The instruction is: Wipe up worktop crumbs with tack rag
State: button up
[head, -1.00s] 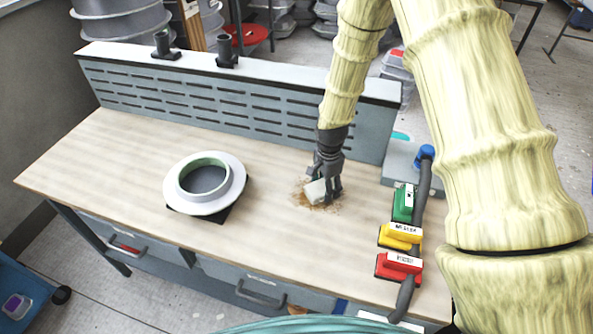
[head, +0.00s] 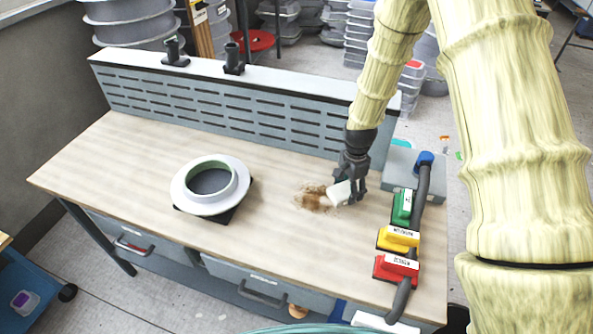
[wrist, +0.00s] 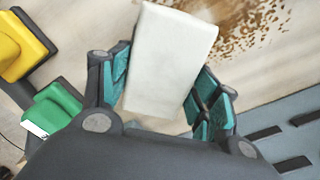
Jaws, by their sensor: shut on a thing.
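My gripper (head: 350,186) is shut on a white block-shaped tack rag (head: 339,193), low over the wooden worktop (head: 130,165). In the wrist view the rag (wrist: 168,62) sits between the two teal-padded fingers (wrist: 165,90). A patch of brown crumbs (head: 313,197) lies on the worktop just left of the rag, and it also shows beyond the rag in the wrist view (wrist: 235,22). The patch has a denser brown spot near the rag. I cannot tell whether the rag touches the worktop.
Green (head: 402,205), yellow (head: 397,238) and red (head: 395,267) blocks stand along the right edge beside a grey hose (head: 421,185). A round white mould (head: 179,190) sits at the left. A slotted grey panel (head: 230,110) closes the back. The worktop between mould and crumbs is clear.

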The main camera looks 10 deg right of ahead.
jog(key=shift+s+r+p, duration=0.1)
jog(key=shift+r+p, duration=1.4)
jog(key=shift+r, duration=1.15)
